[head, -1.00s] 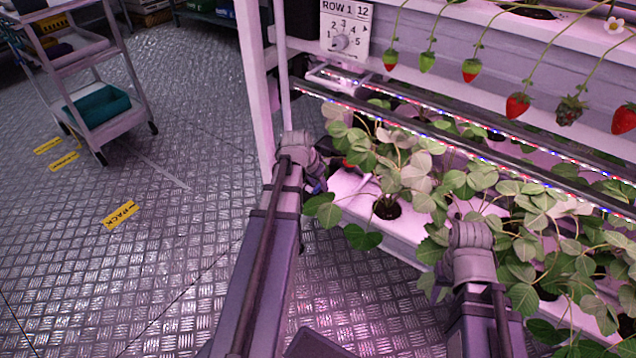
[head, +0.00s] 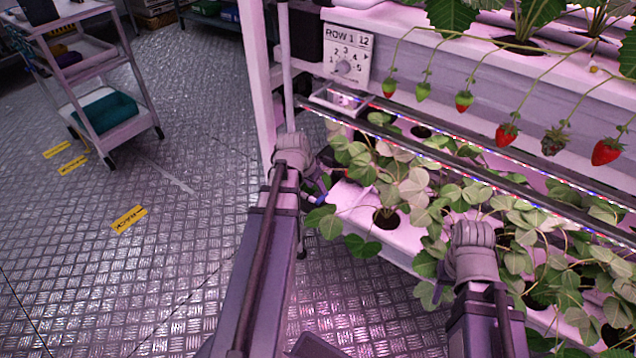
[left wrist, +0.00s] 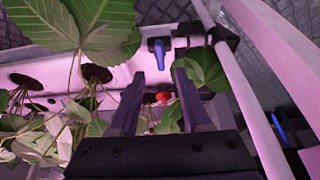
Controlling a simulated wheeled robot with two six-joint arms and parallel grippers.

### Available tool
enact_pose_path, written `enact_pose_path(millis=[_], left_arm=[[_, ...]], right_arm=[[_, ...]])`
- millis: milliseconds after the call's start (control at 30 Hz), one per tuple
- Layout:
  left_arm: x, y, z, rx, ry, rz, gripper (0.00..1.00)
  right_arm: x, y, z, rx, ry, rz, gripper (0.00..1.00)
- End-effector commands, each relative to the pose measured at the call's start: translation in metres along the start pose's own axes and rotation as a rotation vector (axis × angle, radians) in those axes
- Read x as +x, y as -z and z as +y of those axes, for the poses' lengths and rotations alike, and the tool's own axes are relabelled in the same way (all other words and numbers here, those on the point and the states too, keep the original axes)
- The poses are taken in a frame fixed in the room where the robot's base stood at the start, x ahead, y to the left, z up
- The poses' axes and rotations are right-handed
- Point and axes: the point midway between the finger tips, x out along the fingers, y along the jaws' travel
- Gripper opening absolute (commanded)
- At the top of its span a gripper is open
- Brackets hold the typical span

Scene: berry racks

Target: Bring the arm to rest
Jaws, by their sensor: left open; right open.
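My left gripper shows in the left wrist view (left wrist: 159,76) with its two dark fingers apart and nothing gripped between them. Beyond the fingers are a small red thing (left wrist: 164,97) and a blue piece (left wrist: 158,50), both apart from the fingers as far as I can tell. In the head view my left arm ends at the near left end of the plant rack, its gripper mostly hidden by my wrist and leaves. My right arm ends over the strawberry plants (head: 405,180); its wrist shows, but its fingers are hidden.
The white rack gutter (head: 355,203) and lit rails (head: 440,150) run to the right. Strawberries (head: 606,152) hang from the upper gutter. A row sign (head: 346,55) is by the post. A cart (head: 125,132) stands on the open floor at left.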

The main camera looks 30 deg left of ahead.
Motion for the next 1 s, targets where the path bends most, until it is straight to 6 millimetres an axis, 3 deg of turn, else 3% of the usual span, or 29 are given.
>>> enact_pose_path(millis=[100, 700, 767, 833, 1000], left_arm=[[-0.011, 0.0, 0.0, 0.0, 0.0, 0.0, 0.47], [-0.009, 0.0, 0.006, 0.005, -0.005, -0.006, 0.47], [-0.008, 0.001, 0.02, 0.015, -0.013, -0.021, 0.47], [-0.005, 0.001, 0.047, 0.036, -0.027, -0.051, 0.47], [-0.002, -0.01, 0.138, 0.102, -0.057, -0.167, 0.47]], right_arm=[[-0.01, -0.001, 0.001, 0.002, -0.001, -0.001, 0.5], [-0.009, -0.001, 0.001, 0.002, -0.002, -0.001, 0.5], [-0.009, -0.001, 0.001, 0.002, -0.002, -0.001, 0.5], [-0.009, -0.001, 0.001, 0.002, -0.002, -0.001, 0.5], [-0.009, -0.001, 0.001, 0.002, -0.002, -0.001, 0.5]])
